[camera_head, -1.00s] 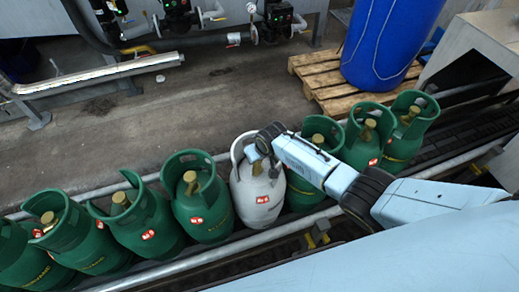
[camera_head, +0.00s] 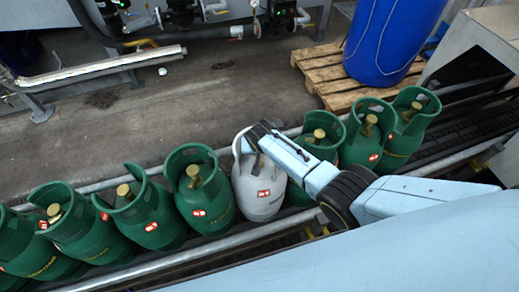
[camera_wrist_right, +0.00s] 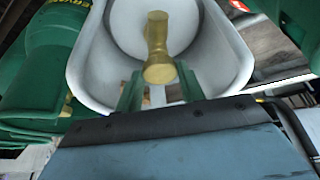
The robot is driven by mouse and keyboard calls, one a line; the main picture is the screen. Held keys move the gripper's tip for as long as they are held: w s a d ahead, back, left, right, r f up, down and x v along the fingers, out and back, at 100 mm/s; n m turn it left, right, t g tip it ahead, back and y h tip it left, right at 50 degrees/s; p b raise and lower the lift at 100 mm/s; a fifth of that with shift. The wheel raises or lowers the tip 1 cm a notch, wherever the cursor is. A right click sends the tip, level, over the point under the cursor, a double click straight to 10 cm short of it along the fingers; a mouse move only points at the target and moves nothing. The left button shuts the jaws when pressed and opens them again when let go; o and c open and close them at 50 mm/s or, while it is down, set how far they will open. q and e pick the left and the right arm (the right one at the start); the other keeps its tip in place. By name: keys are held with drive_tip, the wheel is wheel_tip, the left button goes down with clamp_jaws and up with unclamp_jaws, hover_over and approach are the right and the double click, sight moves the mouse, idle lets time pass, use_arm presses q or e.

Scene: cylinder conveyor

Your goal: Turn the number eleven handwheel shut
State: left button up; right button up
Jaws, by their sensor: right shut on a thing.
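A light grey cylinder (camera_head: 258,195) with a red label stands in a row of green cylinders. The label's number is too small to read. My right gripper (camera_wrist_right: 159,72) is inside its collar, seen from above in the right wrist view, where the collar (camera_wrist_right: 228,50) surrounds it. Its two green fingers are on either side of the brass valve (camera_wrist_right: 157,40) and shut on its knob end. In the head view my right wrist covers most of the collar opening and the valve. My left gripper is in neither view.
Green cylinders (camera_head: 200,200) stand close on both sides of the grey one, between conveyor rails (camera_head: 215,247). Behind are open floor (camera_head: 220,95), a wooden pallet (camera_head: 325,75) with a blue drum (camera_head: 390,40), and pipework (camera_head: 110,68).

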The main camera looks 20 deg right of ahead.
drive_tip(key=o, duration=1)
drive_tip(key=shift+c, duration=0.2)
drive_tip(key=shift+s+a+r+p, duration=0.1)
drive_tip(key=shift+s+r+p, duration=0.05)
drive_tip(key=shift+r+p, duration=0.25)
drive_tip(key=p+v, duration=0.4)
drive_tip(key=v, duration=0.8)
drive_tip(key=shift+r, duration=0.25)
drive_tip(key=shift+s, duration=0.2)
